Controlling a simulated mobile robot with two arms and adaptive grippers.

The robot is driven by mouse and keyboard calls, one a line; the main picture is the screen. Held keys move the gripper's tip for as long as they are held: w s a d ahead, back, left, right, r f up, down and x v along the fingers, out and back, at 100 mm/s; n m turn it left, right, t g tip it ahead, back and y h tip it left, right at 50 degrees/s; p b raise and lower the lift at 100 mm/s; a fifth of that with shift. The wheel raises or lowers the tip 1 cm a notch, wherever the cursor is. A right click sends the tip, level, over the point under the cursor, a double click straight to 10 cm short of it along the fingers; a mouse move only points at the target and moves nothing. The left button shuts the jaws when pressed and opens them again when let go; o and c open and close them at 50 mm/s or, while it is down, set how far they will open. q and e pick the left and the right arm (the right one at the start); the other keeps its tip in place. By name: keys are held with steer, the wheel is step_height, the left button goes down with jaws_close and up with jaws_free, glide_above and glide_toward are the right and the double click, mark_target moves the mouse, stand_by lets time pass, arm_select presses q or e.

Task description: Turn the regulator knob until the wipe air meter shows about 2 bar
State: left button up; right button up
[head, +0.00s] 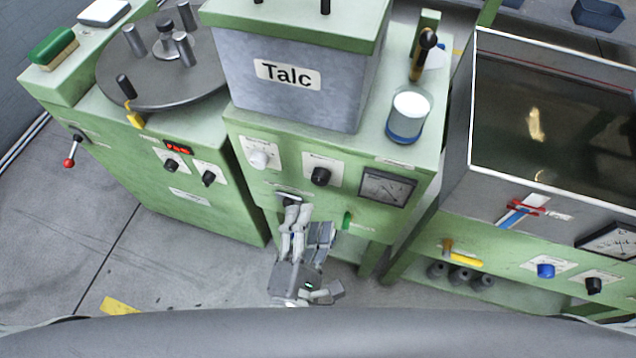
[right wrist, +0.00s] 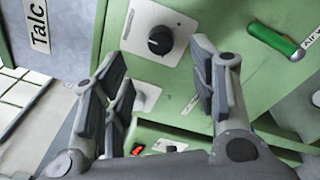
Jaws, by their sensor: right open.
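A black round knob (head: 320,176) on a white plate sits on the front of the green middle machine. A square dark-faced meter (head: 386,187) is to its right; its reading and label are too small to make out. My right gripper (head: 310,220) is open just below the knob and in front of the panel. In the right wrist view, a black knob (right wrist: 160,40) shows beyond the spread fingers (right wrist: 160,68), apart from them, with nothing between the fingertips. I cannot tell from the labels which knob is the regulator. My left gripper is out of view.
A white knob (head: 258,158) is left of the black one, and a green handle (head: 347,220) is below. The grey Talc bin (head: 300,80) and a glass jar (head: 408,117) stand above. The right machine has a yellow valve handle (head: 466,260) and blue knob (head: 545,270).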

mark_target(320, 182)
steer(key=p+x, duration=0.1)
steer(key=x, duration=0.6)
steer(key=shift+w, duration=0.6)
steer(key=c, duration=1)
steer(key=shift+r+n+p, duration=0.2)
steer(key=shift+n+p, duration=0.3)
steer(key=shift+p, duration=0.3)
steer(key=shift+c, duration=0.2)
steer(key=shift+f+n+p, duration=0.2)
steer(key=shift+n+p, duration=0.3)
steer(key=shift+n, duration=0.2)
